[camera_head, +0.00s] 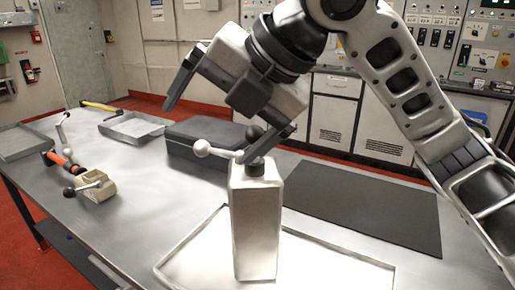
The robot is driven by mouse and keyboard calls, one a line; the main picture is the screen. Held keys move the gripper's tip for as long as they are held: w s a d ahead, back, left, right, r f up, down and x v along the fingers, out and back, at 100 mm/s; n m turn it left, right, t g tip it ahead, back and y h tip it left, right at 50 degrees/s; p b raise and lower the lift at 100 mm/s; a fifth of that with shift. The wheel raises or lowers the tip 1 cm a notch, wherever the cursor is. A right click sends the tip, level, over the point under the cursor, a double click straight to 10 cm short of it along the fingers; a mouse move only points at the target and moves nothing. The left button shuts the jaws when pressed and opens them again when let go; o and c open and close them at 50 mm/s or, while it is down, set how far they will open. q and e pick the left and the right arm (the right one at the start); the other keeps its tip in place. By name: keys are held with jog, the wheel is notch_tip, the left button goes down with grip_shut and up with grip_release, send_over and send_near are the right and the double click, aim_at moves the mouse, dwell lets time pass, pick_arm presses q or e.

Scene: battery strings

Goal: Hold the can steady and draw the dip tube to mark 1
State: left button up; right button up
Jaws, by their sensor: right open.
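The can (255,225) is a tall, pale, square-sided container standing upright on the front of the table. I see no separate dip tube and cannot read a mark. My right gripper (207,133) is open and tilted above the can, its fingers spread wide. One fingertip is close to the handle at the can's top; I cannot tell whether it touches. My left gripper is not in view.
A shallow white tray (172,268) lies under the can. Behind it are a dark box (190,145) and a dark mat (385,212). A beige block with a lever (98,190), an orange-handled tool (64,162) and a metal tray (135,128) are at left.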

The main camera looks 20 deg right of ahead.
aim_at(256, 199)
jog(key=d+f+h, duration=0.2)
jog(key=f, duration=0.3)
jog(key=w+d+f+n+g+h, duration=0.1)
jog(key=f+h, duration=0.1)
jog(key=f, duration=0.3)
jog(key=w+d+f+h, duration=0.1)
jog(key=d+f+h, duration=0.1)
jog(key=f+h, duration=0.1)
jog(key=shift+w+d+f+n+g, duration=0.1)
jog(key=shift+d+f+n+g, duration=0.1)
jog(key=shift+f, duration=0.25)
jog(key=shift+w+d+f+n+g, duration=0.1)
jog(key=shift+f+n, duration=0.1)
jog(key=shift+f, duration=0.25)
jog(key=c, duration=1)
jog(key=shift+s+a+f+p, duration=0.1)
jog(key=shift+s+f+p, duration=0.1)
jog(key=shift+f+p, duration=0.25)
jog(key=shift+c, duration=0.2)
